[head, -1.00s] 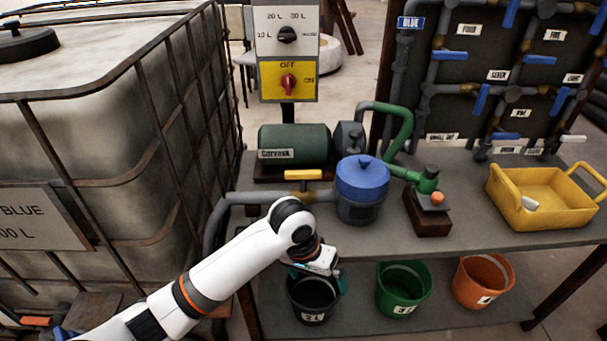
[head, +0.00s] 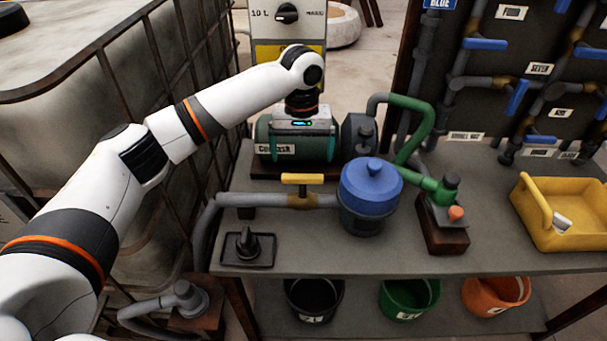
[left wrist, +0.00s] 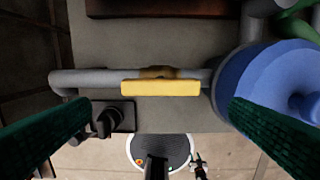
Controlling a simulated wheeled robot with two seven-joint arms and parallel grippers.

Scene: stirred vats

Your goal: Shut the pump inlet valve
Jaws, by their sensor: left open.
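The inlet valve has a yellow bar handle (head: 301,178) on the grey pipe (head: 262,199) that runs to the blue-lidded pot (head: 371,186). The handle lies along the pipe. In the left wrist view, the yellow handle (left wrist: 160,88) also lies lengthwise along the grey pipe, in the middle between my fingers. My left gripper (head: 304,152) is open and empty, pointing down over the bench. It appears above the handle and in front of the green pump motor (head: 290,140), not touching the handle. My right gripper is not in view.
The blue pot stands close to the right finger in the left wrist view. A small black fitting on a plate (head: 247,247) sits front left on the bench. A green pipe (head: 415,140) and yellow tray (head: 562,235) are at right. A caged tank (head: 120,85) stands left.

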